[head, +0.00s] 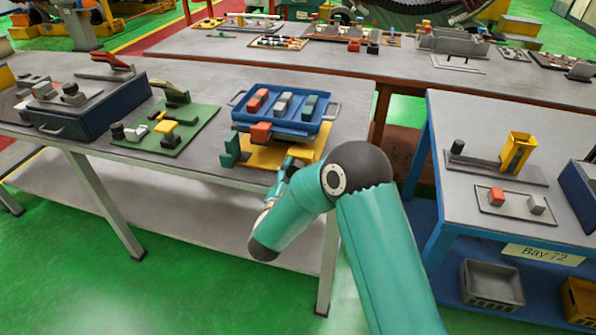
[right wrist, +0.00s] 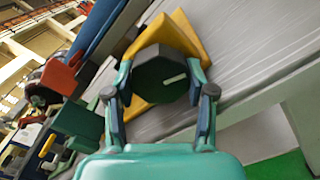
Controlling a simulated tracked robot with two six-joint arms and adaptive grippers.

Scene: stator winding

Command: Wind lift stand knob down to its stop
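The lift stand has a yellow base (head: 258,157) and a blue tray (head: 265,116) on top, near the front edge of the left table. Its knob (right wrist: 160,76) is a dark, many-sided disc with a white mark, seen face-on in the right wrist view. The yellow base (right wrist: 190,38) shows behind it. My right gripper (right wrist: 161,82) has one finger on each side of the knob, and both fingertips appear to touch its rim. In the head view the right gripper (head: 287,168) is at the stand's front, and the knob cannot be made out. My left gripper is not in view.
The tray holds red, grey and green blocks. A red block (head: 261,132) and a green block (head: 229,150) are at the stand's front. A green board (head: 190,138) with fittings lies to the left. A side table (head: 460,205) stands right, across a gap.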

